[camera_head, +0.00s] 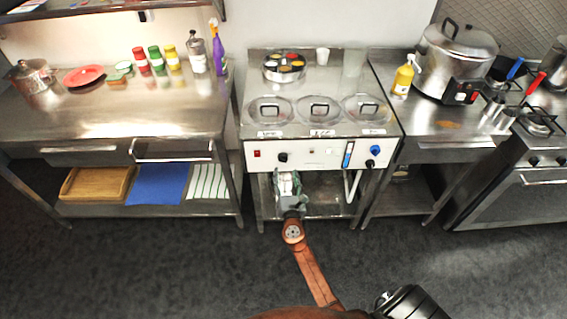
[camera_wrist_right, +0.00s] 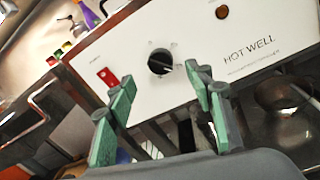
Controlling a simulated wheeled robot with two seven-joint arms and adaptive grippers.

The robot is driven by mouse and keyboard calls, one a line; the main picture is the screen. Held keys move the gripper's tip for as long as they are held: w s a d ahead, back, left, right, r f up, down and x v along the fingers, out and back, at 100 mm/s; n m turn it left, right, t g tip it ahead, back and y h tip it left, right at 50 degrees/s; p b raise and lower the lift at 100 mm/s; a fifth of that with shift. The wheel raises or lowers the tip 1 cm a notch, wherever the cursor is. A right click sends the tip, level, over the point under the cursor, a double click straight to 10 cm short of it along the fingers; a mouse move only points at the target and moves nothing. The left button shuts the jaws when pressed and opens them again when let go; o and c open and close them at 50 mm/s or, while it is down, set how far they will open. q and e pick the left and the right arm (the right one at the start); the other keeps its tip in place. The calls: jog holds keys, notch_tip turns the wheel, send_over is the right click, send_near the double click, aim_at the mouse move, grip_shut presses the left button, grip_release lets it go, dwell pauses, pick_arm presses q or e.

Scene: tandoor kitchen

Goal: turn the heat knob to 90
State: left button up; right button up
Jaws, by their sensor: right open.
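The heat knob (camera_head: 283,157) is a small black dial on the white front panel of the steel hot well. In the right wrist view the knob (camera_wrist_right: 160,62) has a pale pointer mark toward the lower right; the scale around it is too small to read. My right gripper (camera_head: 288,176) is in front of the panel, just below the knob. In the right wrist view its green-padded fingers (camera_wrist_right: 160,82) are open and empty, one tip on each side below the knob, and not closed on it. My left gripper is not in view.
A red switch (camera_wrist_right: 108,77) sits left of the knob and an amber lamp (camera_wrist_right: 222,12) to its right. A blue knob (camera_head: 375,150) is at the panel's right end. Lidded wells (camera_head: 319,109) are on top. The floor (camera_head: 160,260) is clear.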

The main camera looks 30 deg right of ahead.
aim_at(284, 161)
jog(key=b+x, duration=0.1)
jog(key=x, duration=0.6)
jog(key=shift+w+f, duration=0.1)
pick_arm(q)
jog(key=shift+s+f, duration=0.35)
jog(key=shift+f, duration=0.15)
pick_arm(e)
jog(key=c, duration=1.2)
jog(key=shift+o, duration=0.2)
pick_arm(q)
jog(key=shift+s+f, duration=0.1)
